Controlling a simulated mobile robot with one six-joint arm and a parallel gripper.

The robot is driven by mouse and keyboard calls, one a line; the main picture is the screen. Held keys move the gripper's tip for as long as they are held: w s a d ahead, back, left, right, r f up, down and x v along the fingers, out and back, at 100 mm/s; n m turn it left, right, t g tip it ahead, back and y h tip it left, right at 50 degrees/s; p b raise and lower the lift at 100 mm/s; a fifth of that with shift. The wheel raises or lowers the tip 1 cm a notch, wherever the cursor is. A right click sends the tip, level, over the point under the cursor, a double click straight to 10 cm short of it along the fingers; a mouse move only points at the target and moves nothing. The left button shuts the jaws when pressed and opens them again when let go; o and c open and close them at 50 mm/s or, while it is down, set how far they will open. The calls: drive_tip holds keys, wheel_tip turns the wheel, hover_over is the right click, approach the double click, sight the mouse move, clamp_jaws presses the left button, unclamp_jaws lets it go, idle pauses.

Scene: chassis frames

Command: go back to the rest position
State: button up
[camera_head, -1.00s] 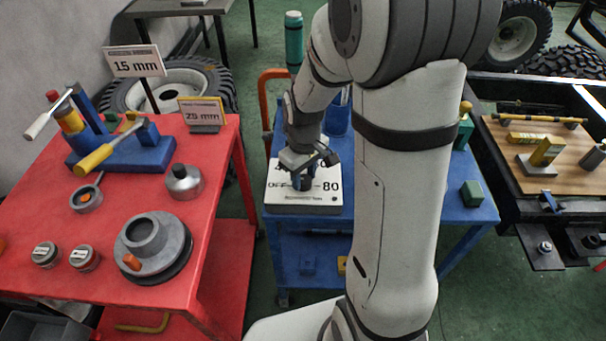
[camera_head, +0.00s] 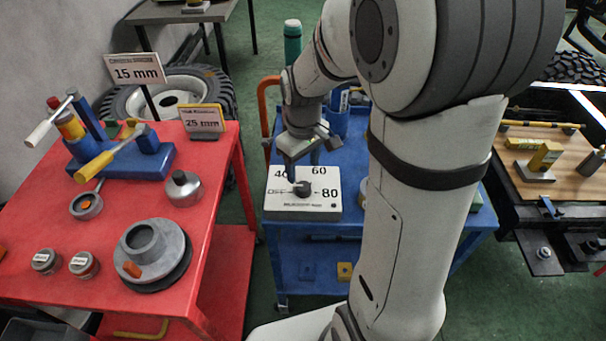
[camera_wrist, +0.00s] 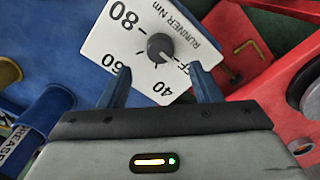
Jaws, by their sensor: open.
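My gripper (camera_head: 303,166) is open and empty above the back part of a white dial box on the blue cart. In the wrist view its two blue fingers (camera_wrist: 160,86) stand apart with nothing between them. The white dial box (camera_head: 280,208) is marked OFF, 40, 60 and 80, and it also shows in the wrist view (camera_wrist: 125,47). Its dark round knob (camera_head: 303,188) shows in full, clear of the fingers, and also in the wrist view (camera_wrist: 160,46). The knob's exact pointer direction is hard to tell.
The red table (camera_head: 70,215) on the left holds a blue lever press (camera_head: 125,160), grey round parts (camera_head: 150,250) and a 25 mm sign (camera_head: 201,119). A blue cup (camera_head: 335,120) and a green bottle (camera_head: 292,45) stand behind my gripper. A dark workbench (camera_head: 560,180) is at right.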

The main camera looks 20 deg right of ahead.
drive_tip(key=shift+r, duration=0.8)
drive_tip(key=shift+s+r, duration=0.2)
drive_tip(key=shift+r, duration=0.1)
drive_tip(key=s+r+m+t+p, duration=0.1)
drive_tip(key=s+r+m, duration=0.4)
drive_tip(key=s, duration=0.8)
drive_tip(key=shift+s+r+m+t+p, duration=0.35)
drive_tip(key=shift+r+t, duration=0.45)
drive_tip(key=shift+r, duration=0.45)
